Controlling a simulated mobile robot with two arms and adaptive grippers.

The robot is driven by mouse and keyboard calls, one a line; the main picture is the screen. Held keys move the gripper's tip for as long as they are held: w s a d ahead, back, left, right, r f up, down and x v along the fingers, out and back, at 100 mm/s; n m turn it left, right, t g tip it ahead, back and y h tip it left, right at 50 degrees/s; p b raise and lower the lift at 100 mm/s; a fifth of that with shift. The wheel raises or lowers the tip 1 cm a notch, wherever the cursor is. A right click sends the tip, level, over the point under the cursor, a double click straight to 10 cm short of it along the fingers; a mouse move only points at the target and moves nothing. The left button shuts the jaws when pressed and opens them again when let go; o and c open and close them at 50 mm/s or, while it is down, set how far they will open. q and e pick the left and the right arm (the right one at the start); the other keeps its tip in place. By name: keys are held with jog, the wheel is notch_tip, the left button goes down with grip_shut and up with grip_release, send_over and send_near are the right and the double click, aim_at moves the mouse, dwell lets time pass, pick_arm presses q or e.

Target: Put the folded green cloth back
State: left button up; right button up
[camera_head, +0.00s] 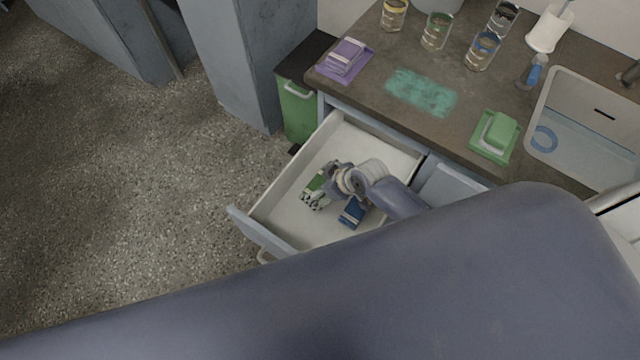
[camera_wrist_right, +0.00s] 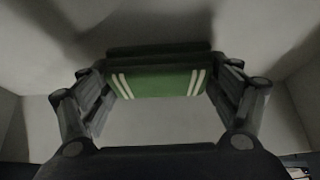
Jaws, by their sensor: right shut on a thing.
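The folded green cloth (camera_head: 316,182) is inside the open drawer (camera_head: 285,200), at its left part. In the right wrist view the cloth (camera_wrist_right: 155,84) is green with pale stripes at both ends and lies between the fingers. My right gripper (camera_head: 320,192) reaches down into the drawer and is shut on the green cloth; the right wrist view shows the gripper's fingers (camera_wrist_right: 155,95) on both sides of it. The arm hides part of the drawer. Whether the cloth touches the drawer floor I cannot tell. My left gripper is out of view.
A blue folded item (camera_head: 352,212) lies in the drawer near my right gripper. A green bin (camera_head: 298,112) stands left of the drawer.

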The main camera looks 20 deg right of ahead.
jog(key=shift+f, duration=0.2)
jog(key=o, duration=0.9)
jog(key=shift+c, duration=0.2)
jog(key=shift+s+d+r, duration=0.1)
jog(key=shift+d+r, duration=0.05)
jog(key=shift+r, duration=0.3)
jog(key=p+v, duration=0.2)
jog(key=v, duration=0.9)
jog(key=shift+r, duration=0.2)
jog(key=shift+s, duration=0.15)
